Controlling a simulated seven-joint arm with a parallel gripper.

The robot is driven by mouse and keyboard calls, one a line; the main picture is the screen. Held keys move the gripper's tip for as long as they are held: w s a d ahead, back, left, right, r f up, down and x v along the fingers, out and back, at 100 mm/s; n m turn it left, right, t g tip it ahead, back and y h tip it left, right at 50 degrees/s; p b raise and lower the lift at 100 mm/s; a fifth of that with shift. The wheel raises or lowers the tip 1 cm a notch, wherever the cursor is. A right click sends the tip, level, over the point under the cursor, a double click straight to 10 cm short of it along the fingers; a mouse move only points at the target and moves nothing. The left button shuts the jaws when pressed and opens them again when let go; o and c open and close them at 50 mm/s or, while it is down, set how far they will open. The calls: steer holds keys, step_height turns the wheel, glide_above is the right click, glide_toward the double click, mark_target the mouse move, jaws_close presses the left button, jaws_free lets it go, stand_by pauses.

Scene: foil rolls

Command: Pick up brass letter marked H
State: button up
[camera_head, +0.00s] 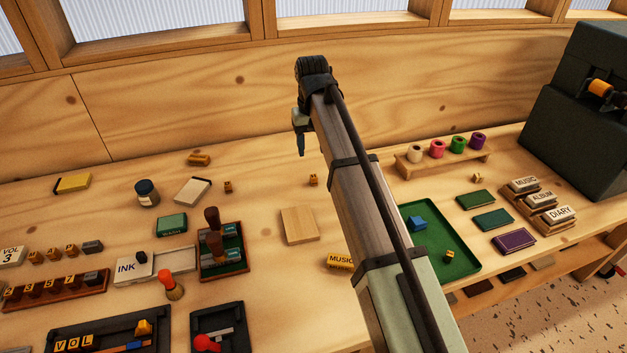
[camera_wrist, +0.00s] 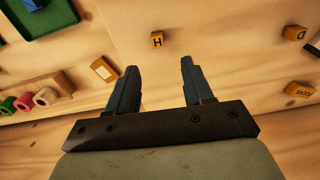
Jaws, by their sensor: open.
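The brass letter marked H (camera_wrist: 157,39) is a small block lying on the wooden bench, its dark H facing up in the wrist view. In the head view the small brass block (camera_head: 313,180) left of my arm appears to be the same piece. My gripper (camera_wrist: 154,82) is open and empty, its two dark fingers apart. The H lies beyond the fingertips in the wrist view, apart from them. In the head view my gripper (camera_head: 301,150) hangs above the back of the bench, and the H appears nearer the camera.
Another brass letter (camera_wrist: 294,33) and a brass block (camera_wrist: 299,89) lie at the right of the wrist view. A pale-topped block (camera_wrist: 104,69) lies near the left finger. The foil rolls (camera_head: 437,149) and green tray (camera_head: 470,262) are right of my arm. Bench around the H is clear.

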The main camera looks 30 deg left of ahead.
mark_target(313, 175)
steer(key=shift+d+f, duration=0.15)
steer(key=shift+f, duration=5)
jaws_close()
